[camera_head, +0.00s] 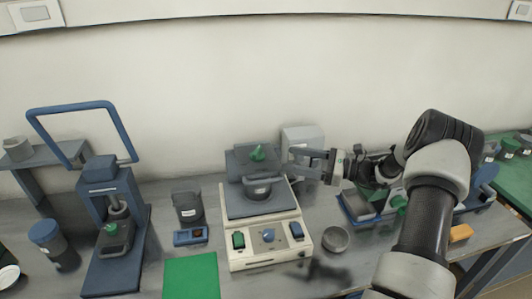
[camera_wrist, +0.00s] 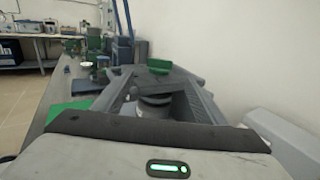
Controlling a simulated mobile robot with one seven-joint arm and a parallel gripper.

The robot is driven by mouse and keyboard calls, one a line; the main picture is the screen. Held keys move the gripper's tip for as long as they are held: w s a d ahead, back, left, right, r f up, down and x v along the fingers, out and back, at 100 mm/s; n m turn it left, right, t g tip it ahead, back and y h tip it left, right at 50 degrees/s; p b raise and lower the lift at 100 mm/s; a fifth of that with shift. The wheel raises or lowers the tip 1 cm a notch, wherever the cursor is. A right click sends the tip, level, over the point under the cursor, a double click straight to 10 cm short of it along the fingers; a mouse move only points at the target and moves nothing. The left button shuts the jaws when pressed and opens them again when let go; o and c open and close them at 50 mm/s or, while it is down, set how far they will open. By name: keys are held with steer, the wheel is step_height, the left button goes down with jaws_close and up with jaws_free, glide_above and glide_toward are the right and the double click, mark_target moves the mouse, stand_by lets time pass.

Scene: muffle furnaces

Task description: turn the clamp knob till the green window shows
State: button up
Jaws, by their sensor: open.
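The green clamp knob (camera_head: 258,153) sits on top of the dark grey clamp of the cream-based machine (camera_head: 268,257), above a grey jar (camera_head: 262,188). In the wrist view the knob (camera_wrist: 158,66) shows ahead, near and between the finger ends, with the jar (camera_wrist: 153,106) below it. My gripper (camera_head: 292,162) comes in level from the right, its fingers spread. Its tips are close to the right side of the clamp; I cannot tell whether they touch it. I cannot make out a green window.
The machine's front has a green switch (camera_head: 239,240), a dial (camera_head: 268,236) and a blue switch (camera_head: 296,230). A small bowl (camera_head: 336,239) stands to its right, a dark jar (camera_head: 188,206) to its left. A blue press (camera_head: 112,215) stands further left. A pale box (camera_head: 303,137) is behind.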

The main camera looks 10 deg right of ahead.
mark_target(259, 153)
steer(key=p+x, duration=0.1)
steer(key=x, duration=0.8)
steer(key=shift+w+a, duration=0.15)
steer(key=shift+a, duration=0.15)
steer(key=shift+c, duration=0.5)
steer(key=c, duration=1)
steer(key=shift+o, duration=0.2)
